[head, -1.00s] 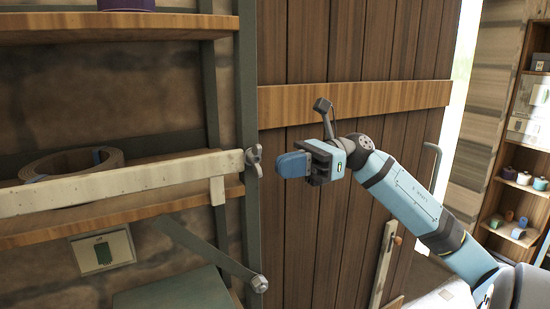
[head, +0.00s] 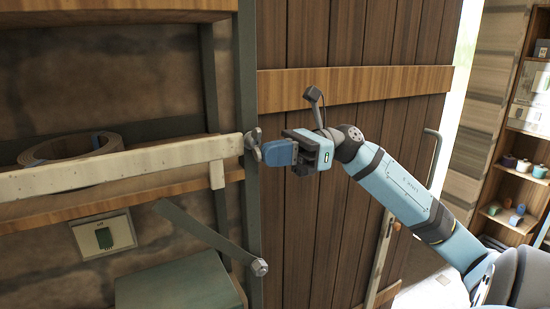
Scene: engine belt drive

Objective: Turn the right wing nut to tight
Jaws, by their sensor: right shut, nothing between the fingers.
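The right wing nut (head: 252,139) is grey metal and sits at the right end of a pale horizontal bar (head: 120,168), against a dark upright post. My right gripper (head: 268,154) has blue fingers that are shut and empty. Its fingertips point left and lie right beside the wing nut, overlapping its lower right edge in the head view. I cannot tell whether they touch it. My left gripper is not in view.
A grey lever (head: 205,232) slants down to a bolt (head: 259,267) below the bar. A rolled belt (head: 75,148) lies on the shelf behind the bar. A plank door (head: 320,220) stands behind my right arm.

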